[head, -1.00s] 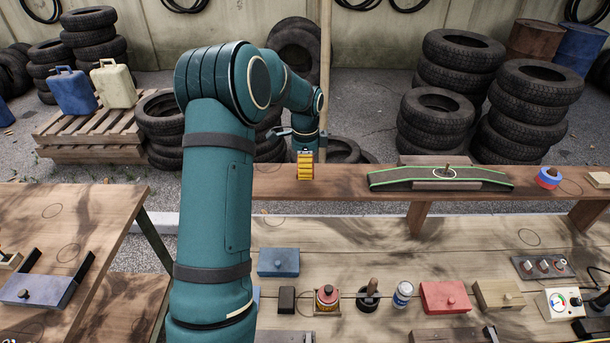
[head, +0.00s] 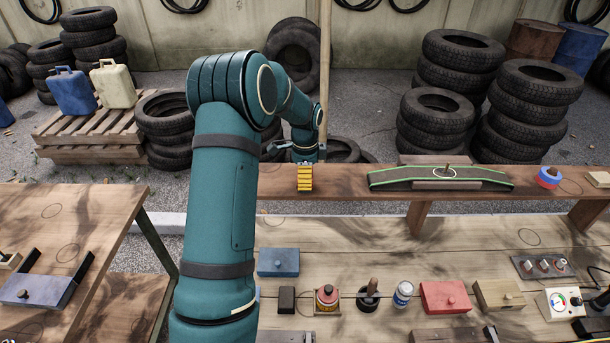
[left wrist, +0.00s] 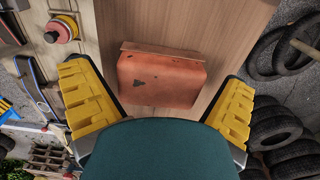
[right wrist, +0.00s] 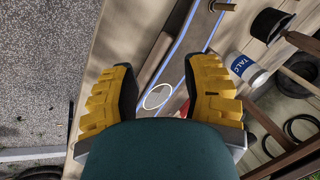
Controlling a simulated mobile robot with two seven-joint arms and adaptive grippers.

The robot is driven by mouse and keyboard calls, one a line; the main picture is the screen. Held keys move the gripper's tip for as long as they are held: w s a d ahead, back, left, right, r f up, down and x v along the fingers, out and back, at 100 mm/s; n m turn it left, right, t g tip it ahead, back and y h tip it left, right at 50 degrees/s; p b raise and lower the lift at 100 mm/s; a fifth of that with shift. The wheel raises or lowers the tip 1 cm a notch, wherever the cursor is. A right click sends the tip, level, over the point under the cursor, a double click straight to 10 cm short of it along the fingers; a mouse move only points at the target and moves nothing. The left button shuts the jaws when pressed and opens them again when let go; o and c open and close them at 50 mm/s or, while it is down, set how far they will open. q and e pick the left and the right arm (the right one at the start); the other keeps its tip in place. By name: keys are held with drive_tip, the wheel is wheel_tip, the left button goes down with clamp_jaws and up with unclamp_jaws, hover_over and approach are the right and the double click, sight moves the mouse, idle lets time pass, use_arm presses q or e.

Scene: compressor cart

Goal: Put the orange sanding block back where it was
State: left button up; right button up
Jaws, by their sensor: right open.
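The orange sanding block (left wrist: 162,82) shows in the left wrist view as a rust-orange block with dark worn marks and a step along one edge. It lies on a wooden plank. My left gripper (left wrist: 160,108) is open, with one yellow finger either side of the block and gaps between. In the head view my left gripper (head: 304,176) is over the left part of the raised shelf; the block is hidden there. My right gripper (right wrist: 160,95) is open and empty in the right wrist view, over a dark blue-edged strip with a white ring. It is not in the head view.
The raised shelf (head: 345,183) carries a green-edged curved ramp (head: 440,178) and a red-and-blue round item (head: 548,177). The lower bench (head: 375,245) holds a blue box (head: 278,262), a red box (head: 445,297) and several other items. A talc can (right wrist: 247,70) is near my right gripper.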

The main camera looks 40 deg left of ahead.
use_arm(q)
drive_tip(key=shift+r, duration=0.1)
wheel_tip(320, 180, up, 12)
drive_tip(key=shift+p, duration=0.3)
idle(0.7)
